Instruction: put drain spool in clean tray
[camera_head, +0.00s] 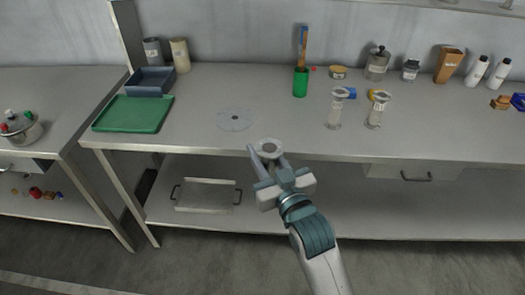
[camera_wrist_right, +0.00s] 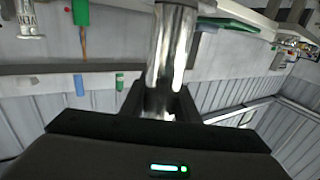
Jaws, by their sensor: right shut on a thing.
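My right gripper (camera_head: 268,160) is shut on a shiny metal spool (camera_head: 271,147), held above the front edge of the bench. Its round flanged end faces up in the head view. In the right wrist view the polished spool body (camera_wrist_right: 172,50) stands between the fingers. A flat green tray (camera_head: 133,114) lies empty at the left end of the bench, left of the gripper and apart from it. A deeper blue-grey tray (camera_head: 151,82) stands behind it. I see no label saying which is the clean one. My left gripper is not in view.
A flat round disc (camera_head: 236,119) lies between gripper and green tray. Two flanged spools (camera_head: 335,112) (camera_head: 376,112) stand upright on the right. A green cup (camera_head: 300,83) holds a tall tool. Jars and bottles line the back. A handled metal tray (camera_head: 205,196) is on the lower shelf.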

